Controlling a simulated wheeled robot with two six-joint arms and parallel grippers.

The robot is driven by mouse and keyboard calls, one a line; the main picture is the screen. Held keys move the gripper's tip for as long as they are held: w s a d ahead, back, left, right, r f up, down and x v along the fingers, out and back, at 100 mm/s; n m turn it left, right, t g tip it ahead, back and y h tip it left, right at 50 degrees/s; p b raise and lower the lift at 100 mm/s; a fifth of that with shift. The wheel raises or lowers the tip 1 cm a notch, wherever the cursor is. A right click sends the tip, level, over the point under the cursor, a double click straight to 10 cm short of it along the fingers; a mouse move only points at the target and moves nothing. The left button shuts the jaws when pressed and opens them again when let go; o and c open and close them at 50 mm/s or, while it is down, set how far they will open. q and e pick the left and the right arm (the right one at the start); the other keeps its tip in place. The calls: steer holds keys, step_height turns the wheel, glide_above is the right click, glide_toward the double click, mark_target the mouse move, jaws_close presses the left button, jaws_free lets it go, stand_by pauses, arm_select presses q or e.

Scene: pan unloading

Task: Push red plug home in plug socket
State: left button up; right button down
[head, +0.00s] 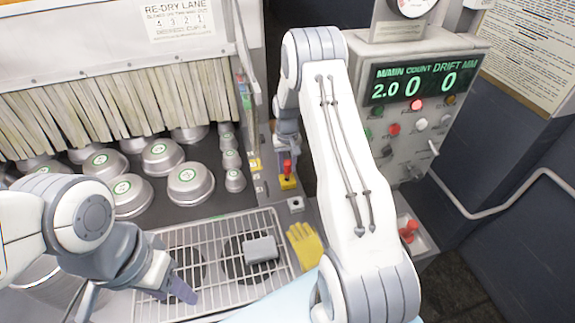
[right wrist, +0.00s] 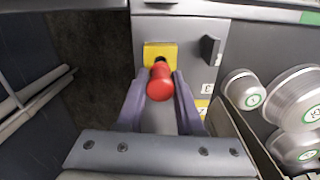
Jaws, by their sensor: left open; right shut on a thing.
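The red plug (head: 287,167) stands at the yellow plug socket (head: 288,183) on the machine's side strip. In the right wrist view the red plug (right wrist: 160,82) lies between the two fingers of my right gripper (right wrist: 158,92), in front of the yellow socket plate (right wrist: 152,49). A dark opening shows at the plug's far end; how deep the plug sits cannot be told. My right gripper is shut on the plug; its fingers are largely hidden in the head view. My left gripper (head: 135,296) is open and empty over the wire rack's left side.
A wire rack (head: 215,222) holds a grey block (head: 261,249). Several metal pans (head: 190,183) stand under the strip curtain. A yellow glove (head: 304,245) lies right of the rack. The control panel (head: 420,115) and a red object (head: 408,230) are at the right.

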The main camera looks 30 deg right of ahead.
mark_target(287, 172)
steer(key=shift+f+b, duration=1.2)
steer(key=shift+f, duration=0.4)
stand_by(1.1)
steer(key=shift+c, duration=2.3)
jaws_free()
step_height(287, 172, up, 9)
steer(key=b, duration=0.3)
steer(key=shift+r, duration=0.75)
